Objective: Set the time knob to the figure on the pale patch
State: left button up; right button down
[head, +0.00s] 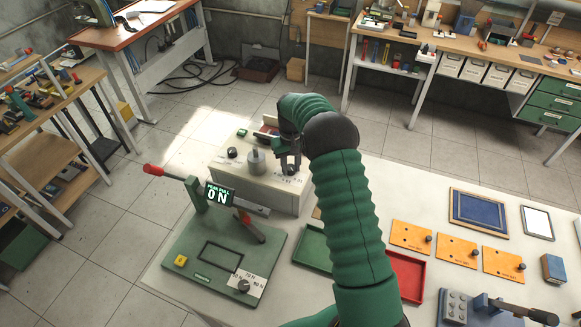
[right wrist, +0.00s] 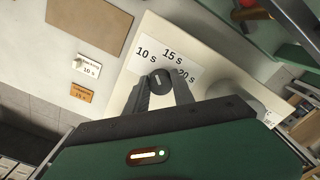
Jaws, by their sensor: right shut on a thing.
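The time knob (right wrist: 160,79) is a small dark round knob on a white scale plate (right wrist: 181,57) marked 10 s, 15 s and 20 s. My right gripper (right wrist: 161,88) has its two fingers closed around the knob. A light mark shows on the knob's face, but I cannot tell which figure it points to. In the head view my right gripper (head: 290,162) is over the right end of a pale machine box (head: 262,184) and hides most of the knob. A pale patch (right wrist: 88,66) beside the box reads 10 s. An orange patch (right wrist: 80,95) reads 15 s. My left gripper is out of view.
A green press (head: 190,262) with a 0 N display (head: 219,194), a red-tipped lever and a force knob (head: 243,286) stands left. Green (head: 313,249) and red (head: 406,276) trays lie beside my arm. Orange plates (head: 456,250) lie right. A grey cylinder (head: 256,161) stands beside my gripper.

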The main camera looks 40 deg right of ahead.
jog(key=shift+w+d+r+n, duration=0.1)
jog(key=shift+w+r+n, duration=0.05)
jog(key=shift+n, duration=0.45)
jog(key=shift+w+d+r+n, duration=0.1)
jog(key=shift+n, duration=0.5)
jog(key=shift+a, duration=0.1)
jog(key=c, duration=1.5)
grip_release()
jog(key=o, duration=0.4)
jog(key=shift+w+f, duration=0.1)
jog(key=shift+f, duration=0.2)
